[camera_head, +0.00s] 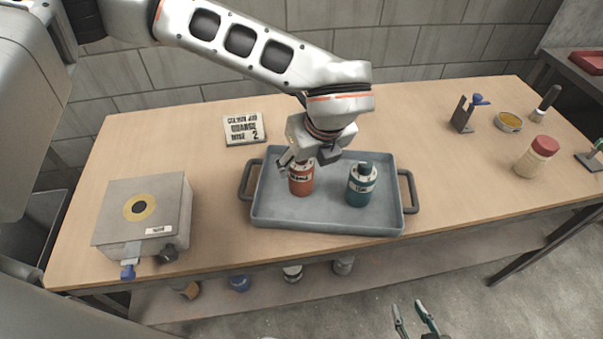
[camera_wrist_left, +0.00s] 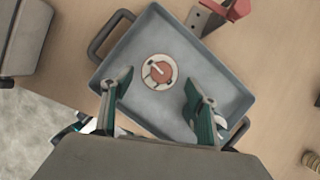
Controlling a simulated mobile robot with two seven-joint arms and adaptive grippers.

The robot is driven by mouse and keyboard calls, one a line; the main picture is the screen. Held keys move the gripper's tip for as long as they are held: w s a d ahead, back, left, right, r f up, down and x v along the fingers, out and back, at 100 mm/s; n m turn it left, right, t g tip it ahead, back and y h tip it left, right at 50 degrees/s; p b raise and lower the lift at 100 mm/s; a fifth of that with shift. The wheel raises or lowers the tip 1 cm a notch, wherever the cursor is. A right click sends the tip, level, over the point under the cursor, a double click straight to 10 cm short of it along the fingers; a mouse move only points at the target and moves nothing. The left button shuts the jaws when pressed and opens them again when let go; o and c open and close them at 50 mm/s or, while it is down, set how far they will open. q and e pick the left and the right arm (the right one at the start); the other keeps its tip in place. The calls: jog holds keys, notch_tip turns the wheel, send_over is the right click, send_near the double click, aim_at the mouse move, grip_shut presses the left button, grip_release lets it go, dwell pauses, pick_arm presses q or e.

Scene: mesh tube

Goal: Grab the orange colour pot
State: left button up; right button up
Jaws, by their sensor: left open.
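The orange pot (camera_head: 301,183) stands upright in the left part of a grey tray (camera_head: 325,218). A dark teal pot (camera_head: 361,190) stands to its right in the same tray. My left gripper (camera_head: 303,161) is above the orange pot and partly covers its top. In the left wrist view my left gripper (camera_wrist_left: 157,90) has its two teal fingers spread wide. The orange pot's round lid (camera_wrist_left: 158,71) shows just beyond the fingers, roughly centred between them; nothing is held. My right gripper (camera_head: 410,306) is low at the bottom edge, fingers apart and empty.
A grey box (camera_head: 120,222) stands left of the tray. A label sign (camera_head: 244,129) lies behind it. A red-lidded jar (camera_head: 536,157), an open tin (camera_head: 508,122) and a dark bracket (camera_head: 462,115) stand to the right. The wood table (camera_head: 440,125) is clear between them and the tray.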

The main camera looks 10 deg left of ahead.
pick_arm(q)
jog(key=x, duration=0.4)
jog(key=shift+w+a+f, duration=0.15)
jog(key=shift+a, duration=0.1)
jog(key=c, duration=1.3)
